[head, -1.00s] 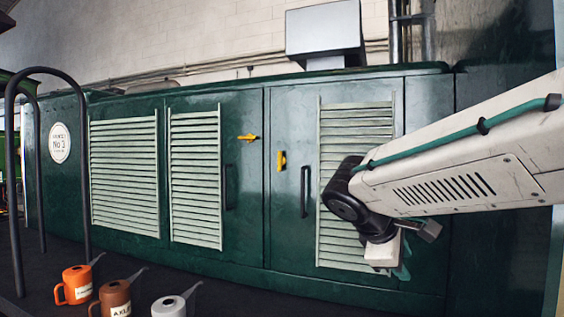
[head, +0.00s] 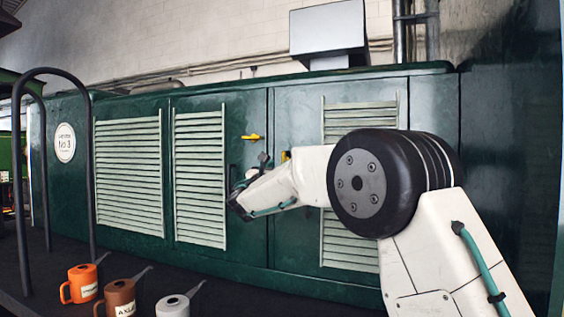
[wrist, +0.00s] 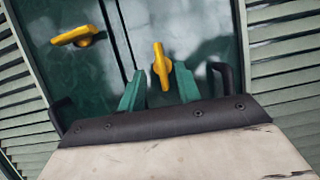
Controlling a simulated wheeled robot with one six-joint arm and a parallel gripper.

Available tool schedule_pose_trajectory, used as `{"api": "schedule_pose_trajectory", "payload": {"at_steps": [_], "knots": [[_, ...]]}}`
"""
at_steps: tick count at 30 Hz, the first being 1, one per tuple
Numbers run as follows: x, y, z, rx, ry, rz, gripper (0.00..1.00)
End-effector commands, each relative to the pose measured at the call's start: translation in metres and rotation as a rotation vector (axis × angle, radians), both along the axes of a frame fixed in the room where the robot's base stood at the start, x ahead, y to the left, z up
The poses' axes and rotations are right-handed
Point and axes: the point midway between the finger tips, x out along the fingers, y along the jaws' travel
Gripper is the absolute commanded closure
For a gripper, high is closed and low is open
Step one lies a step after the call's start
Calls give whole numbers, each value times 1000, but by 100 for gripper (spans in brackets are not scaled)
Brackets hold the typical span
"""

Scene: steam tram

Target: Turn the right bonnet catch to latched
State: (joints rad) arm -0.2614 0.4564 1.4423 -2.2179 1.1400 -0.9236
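The right bonnet catch (wrist: 161,67) is a yellow lever, standing upright on the green door in the wrist view. In the head view only a sliver of it (head: 285,156) shows past my arm. The left bonnet catch (head: 250,137) is yellow and lies level; it also shows at upper left in the wrist view (wrist: 77,36). My gripper (wrist: 159,72) is open, its two green fingers apart with the right catch showing between them. I cannot tell whether the fingers reach around it. In the head view my arm hides most of the gripper.
A black door handle (wrist: 222,76) stands close right of the fingers, and another (wrist: 62,113) is at left. Louvred panels (head: 199,180) flank the catches. Orange, brown and grey cans (head: 82,284) stand at lower left, near a black rail (head: 85,160).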

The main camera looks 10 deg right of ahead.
Motion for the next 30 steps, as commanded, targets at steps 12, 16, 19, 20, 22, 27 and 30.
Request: {"api": "schedule_pose_trajectory", "payload": {"at_steps": [12, 16, 19, 20, 22, 27, 30], "knots": [[33, -26, 17, 2, 0, -1, 66], [33, -26, 17, 3, 0, 0, 66], [33, -26, 17, 3, 0, 0, 66], [33, -26, 17, 3, 0, 0, 75], [33, -26, 17, 3, 0, 0, 94], [33, -26, 17, 3, 0, 0, 100], [33, -25, 17, 7, -3, 0, 100]]}}
